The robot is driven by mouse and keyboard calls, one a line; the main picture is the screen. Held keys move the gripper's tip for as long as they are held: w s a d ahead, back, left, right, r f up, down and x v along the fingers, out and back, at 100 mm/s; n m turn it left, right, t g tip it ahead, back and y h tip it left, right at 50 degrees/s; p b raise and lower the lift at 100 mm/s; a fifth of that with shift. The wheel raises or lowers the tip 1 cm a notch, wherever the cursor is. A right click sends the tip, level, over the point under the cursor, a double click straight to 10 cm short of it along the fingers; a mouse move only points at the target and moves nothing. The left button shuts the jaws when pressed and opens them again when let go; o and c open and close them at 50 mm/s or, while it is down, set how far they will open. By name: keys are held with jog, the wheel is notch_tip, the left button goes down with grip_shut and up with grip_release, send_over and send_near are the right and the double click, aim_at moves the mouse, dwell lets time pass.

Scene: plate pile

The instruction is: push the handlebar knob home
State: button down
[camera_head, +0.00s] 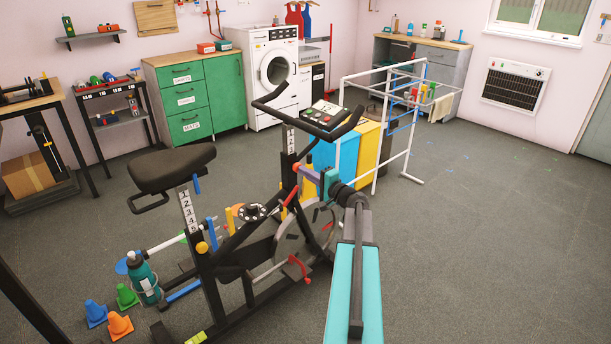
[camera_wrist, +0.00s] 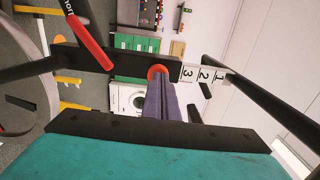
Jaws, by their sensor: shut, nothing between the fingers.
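The handlebar knob (camera_head: 296,167) is small and red, on the black handlebar post of the exercise bike. In the wrist view the knob (camera_wrist: 157,70) shows as a red-orange rim just beyond my fingertips, which hide part of it. My gripper (camera_head: 307,173) is shut and empty, its purple-grey fingers pointing at the knob. In the wrist view my gripper (camera_wrist: 161,83) lines up with the knob and looks at or very near it; I cannot tell whether they touch, or how deep the knob sits. The number strip (camera_wrist: 205,75) reads 1, 2, 3 beside it.
The handlebar (camera_head: 272,98) and console (camera_head: 324,113) stand above the knob. The seat (camera_head: 172,166) is at left. A white drying rack (camera_head: 407,130) stands behind my arm. A bottle (camera_head: 144,277) and cones (camera_head: 121,325) are at lower left. The right floor is clear.

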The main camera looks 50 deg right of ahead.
jog(key=s+b, duration=0.1)
jog(key=s, duration=1.2)
jog(key=shift+s+a+f+b, duration=0.2)
jog(key=shift+s+a+b, duration=0.05)
jog(key=shift+a+b, duration=0.1)
jog(key=shift+w+a, duration=0.1)
